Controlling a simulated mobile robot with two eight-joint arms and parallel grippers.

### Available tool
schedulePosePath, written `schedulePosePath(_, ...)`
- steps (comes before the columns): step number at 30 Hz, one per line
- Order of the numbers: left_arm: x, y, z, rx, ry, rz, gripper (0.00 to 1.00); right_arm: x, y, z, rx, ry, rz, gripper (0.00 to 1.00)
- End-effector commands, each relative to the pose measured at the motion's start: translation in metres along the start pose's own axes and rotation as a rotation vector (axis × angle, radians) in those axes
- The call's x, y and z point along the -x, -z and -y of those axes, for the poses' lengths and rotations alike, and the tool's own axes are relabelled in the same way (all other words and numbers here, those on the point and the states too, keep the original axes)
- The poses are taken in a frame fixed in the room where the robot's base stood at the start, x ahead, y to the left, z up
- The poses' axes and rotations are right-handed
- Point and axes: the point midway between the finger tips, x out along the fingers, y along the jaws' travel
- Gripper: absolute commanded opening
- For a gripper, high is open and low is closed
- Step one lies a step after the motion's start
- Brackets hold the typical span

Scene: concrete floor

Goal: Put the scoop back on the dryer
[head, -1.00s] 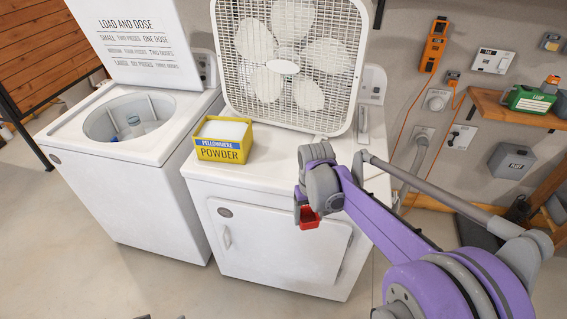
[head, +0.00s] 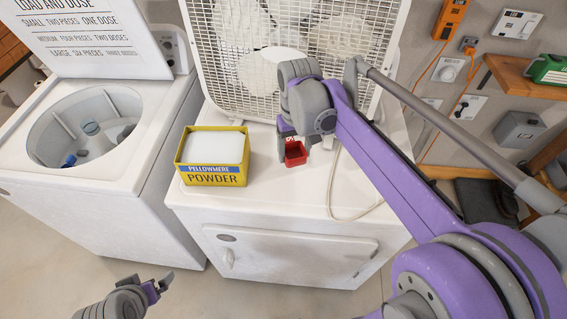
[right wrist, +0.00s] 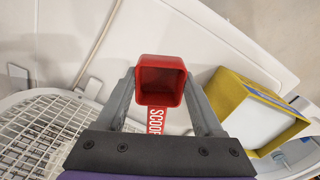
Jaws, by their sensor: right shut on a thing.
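The red scoop (head: 295,153) is held by my right gripper (head: 300,142) over the dryer top, right of the powder box. In the right wrist view the scoop (right wrist: 161,80) sits between the two fingers, its open cup facing the camera and its handle marked SCOOP. The white dryer (head: 290,210) stands in the middle with its door shut. From these views I cannot tell whether the scoop touches the dryer top. My left gripper (head: 158,287) is at the lower left, in front of the machines, with nothing seen in it; its fingers look apart.
The yellow powder box (head: 213,177) stands on the dryer's left front, full of white powder. A box fan (head: 240,60) stands at the dryer's back, its cord (head: 345,217) lying on the right. The open washer (head: 45,165) is at the left. The dryer's front middle is clear.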

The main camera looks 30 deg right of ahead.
Motion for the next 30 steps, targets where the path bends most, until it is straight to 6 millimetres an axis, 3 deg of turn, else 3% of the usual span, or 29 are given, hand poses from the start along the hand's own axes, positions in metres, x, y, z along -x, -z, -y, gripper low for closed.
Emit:
schedulePosePath(7,-0.003,-0.004,0.0,0.0,0.0,0.004,1.0,-0.041,-0.001,0.0,0.0,0.0,0.001,0.15)
schedulePosePath(19,-0.005,-0.007,0.0,0.0,0.0,0.006,1.0,-0.091,-0.001,0.0,0.0,0.0,0.001,0.15)
schedulePosePath(30,-0.005,-0.007,0.0,0.0,0.0,0.007,1.0,-0.1,-0.002,0.0,0.0,0.0,0.001,0.15)
